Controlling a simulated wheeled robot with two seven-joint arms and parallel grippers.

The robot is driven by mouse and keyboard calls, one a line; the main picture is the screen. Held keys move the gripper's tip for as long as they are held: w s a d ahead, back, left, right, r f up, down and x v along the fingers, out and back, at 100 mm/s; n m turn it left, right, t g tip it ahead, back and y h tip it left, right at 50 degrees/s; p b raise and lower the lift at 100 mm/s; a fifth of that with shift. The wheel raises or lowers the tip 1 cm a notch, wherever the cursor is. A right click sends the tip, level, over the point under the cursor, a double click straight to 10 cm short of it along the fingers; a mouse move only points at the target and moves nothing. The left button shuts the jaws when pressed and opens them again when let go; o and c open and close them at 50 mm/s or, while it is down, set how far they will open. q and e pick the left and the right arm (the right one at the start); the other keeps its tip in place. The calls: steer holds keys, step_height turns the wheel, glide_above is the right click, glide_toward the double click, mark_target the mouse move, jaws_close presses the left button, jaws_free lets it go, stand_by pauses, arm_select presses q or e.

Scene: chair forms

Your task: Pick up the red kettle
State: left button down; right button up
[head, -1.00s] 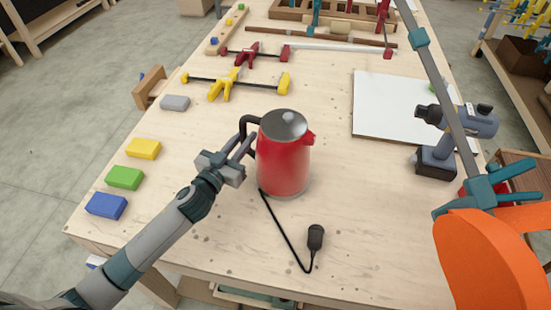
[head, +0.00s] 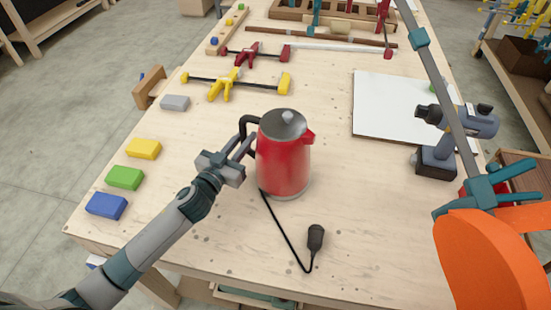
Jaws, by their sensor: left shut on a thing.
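The red kettle (head: 284,158) stands upright on the wooden workbench (head: 215,225), with a grey lid, a spout to the right and a black handle on its left. A black cord runs from its base to a black plug (head: 315,237) lying on the bench. My left gripper (head: 243,147) reaches in from the left and is shut on the kettle's black handle. The kettle looks to rest on the bench; any small gap under it cannot be told. My right gripper is not in view.
Blue (head: 106,205), green (head: 124,178) and yellow (head: 143,149) blocks lie left of my arm. Yellow (head: 222,86) and red (head: 246,56) clamps lie behind the kettle. A drill (head: 445,140), a white board (head: 385,110) and an orange chair form (head: 490,262) with a long clamp occupy the right.

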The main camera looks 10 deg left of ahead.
mark_target(280, 123)
arm_select(q)
steer(key=shift+r, duration=0.1)
steer(key=shift+r, duration=0.1)
stand_by(0.3)
steer(key=shift+r, duration=0.1)
steer(key=shift+r, duration=0.85)
step_height(280, 123, up, 2)
steer(key=shift+b, duration=0.4)
steer(key=s+d+r, duration=0.1)
steer(key=d+r, duration=0.1)
steer(key=d, duration=0.1)
steer(key=s+d+r+b, duration=0.1)
steer(key=s+d+r, duration=0.1)
steer(key=d, duration=0.2)
steer(key=s+d+r+b, duration=0.1)
steer(key=d+r, duration=0.2)
steer(key=shift+s+d, duration=0.2)
steer(key=shift+d, duration=0.2)
